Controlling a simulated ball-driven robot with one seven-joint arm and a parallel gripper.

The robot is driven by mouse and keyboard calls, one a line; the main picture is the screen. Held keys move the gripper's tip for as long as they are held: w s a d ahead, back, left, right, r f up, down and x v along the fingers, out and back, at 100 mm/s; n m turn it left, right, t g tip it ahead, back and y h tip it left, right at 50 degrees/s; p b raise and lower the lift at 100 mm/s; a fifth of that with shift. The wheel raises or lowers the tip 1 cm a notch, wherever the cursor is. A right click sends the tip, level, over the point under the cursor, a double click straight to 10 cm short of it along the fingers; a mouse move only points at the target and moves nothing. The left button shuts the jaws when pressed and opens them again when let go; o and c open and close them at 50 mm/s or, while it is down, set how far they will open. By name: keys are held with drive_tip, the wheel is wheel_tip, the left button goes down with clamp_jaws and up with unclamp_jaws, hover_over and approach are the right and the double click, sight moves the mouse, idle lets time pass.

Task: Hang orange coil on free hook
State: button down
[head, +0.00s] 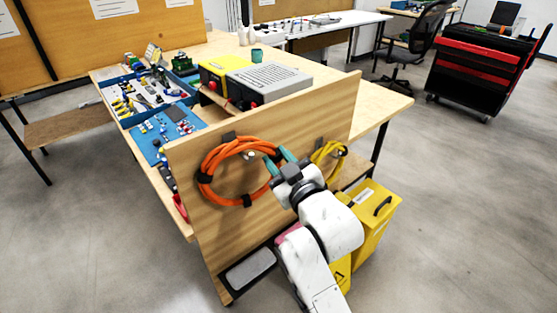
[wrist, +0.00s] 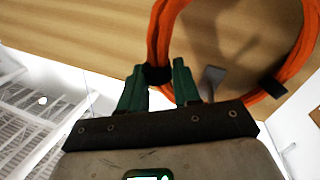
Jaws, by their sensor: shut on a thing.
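The orange coil (head: 208,165) is a ring of cable with black ties, upright in front of the wooden panel (head: 300,118) in the head view. My gripper (head: 275,160) is shut on its right side. In the wrist view the coil (wrist: 163,30) passes between the green fingers (wrist: 158,85) at a black tie. A grey hook (wrist: 212,80) shows beside the fingers, within the ring's outline. In the head view a dark tab (head: 229,136) is at the coil's top; I cannot tell whether the coil bears on a hook.
A yellow coil (head: 322,152) hangs on the panel just right of my gripper. Yellow cases (head: 378,212) stand on the floor below it. A yellow and grey device (head: 268,80) and blue trays (head: 120,112) are on the table behind. Floor at left is clear.

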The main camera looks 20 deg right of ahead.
drive_tip(key=shift+r, duration=0.1)
drive_tip(key=c, duration=0.7)
unclamp_jaws()
drive_tip(key=s, duration=1.1)
drive_tip(key=s+d+f+m+g+h+p, duration=0.1)
drive_tip(key=s+d+f+m+g+p, duration=0.15)
drive_tip(key=s+f+g, duration=0.45)
drive_tip(key=s+d+f+m+g+h+p, duration=0.15)
drive_tip(key=s+d+f, duration=0.25)
drive_tip(key=f, duration=0.5)
drive_tip(key=s+f+g, duration=0.2)
drive_tip(key=s, duration=0.3)
drive_tip(key=s+d+f+m+g, duration=0.1)
drive_tip(key=s+f+g, duration=0.1)
drive_tip(key=s, duration=0.4)
drive_tip(key=s+f+g+y, duration=0.1)
drive_tip(key=s+f+g, duration=0.1)
drive_tip(key=s+g, duration=0.2)
drive_tip(key=shift+s+d+g+p, duration=0.25)
drive_tip(key=shift+s+p, duration=0.1)
drive_tip(key=shift+s, duration=0.35)
